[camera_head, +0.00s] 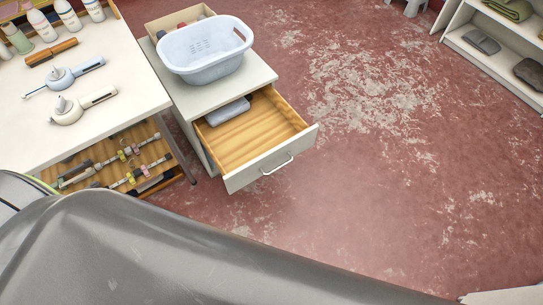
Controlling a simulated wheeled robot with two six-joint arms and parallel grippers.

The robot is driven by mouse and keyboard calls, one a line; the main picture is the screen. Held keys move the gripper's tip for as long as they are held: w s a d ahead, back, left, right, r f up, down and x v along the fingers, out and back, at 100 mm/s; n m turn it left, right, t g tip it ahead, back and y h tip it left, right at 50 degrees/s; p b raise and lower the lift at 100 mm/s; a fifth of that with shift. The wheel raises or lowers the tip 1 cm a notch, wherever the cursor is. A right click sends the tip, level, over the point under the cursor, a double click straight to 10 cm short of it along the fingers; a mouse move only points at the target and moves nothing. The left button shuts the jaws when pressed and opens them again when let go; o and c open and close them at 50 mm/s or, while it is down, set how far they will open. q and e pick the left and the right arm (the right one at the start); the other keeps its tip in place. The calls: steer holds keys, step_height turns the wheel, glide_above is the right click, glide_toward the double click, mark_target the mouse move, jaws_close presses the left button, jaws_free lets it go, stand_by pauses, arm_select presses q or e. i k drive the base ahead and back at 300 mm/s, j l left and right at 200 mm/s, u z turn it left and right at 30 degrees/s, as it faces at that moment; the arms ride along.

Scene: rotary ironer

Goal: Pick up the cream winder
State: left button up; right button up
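A cream winder (69,108) lies on the white table (122,58) at the left, its handle pointing right. A similar pale blue winder (62,77) lies just behind it, apart from it. Neither gripper shows in the head view, so I cannot see what they hold.
A brown wooden tool (51,52) and several bottles (67,15) stand or lie farther back on the table. Beside it, a cabinet has an open drawer (262,128) with a grey item inside and a pale basket (205,68) on top. The red floor to the right is mostly clear.

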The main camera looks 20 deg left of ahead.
mark_target(79, 106)
steer(key=u, duration=2)
steer(key=l, duration=0.45)
steer(key=i, duration=0.05)
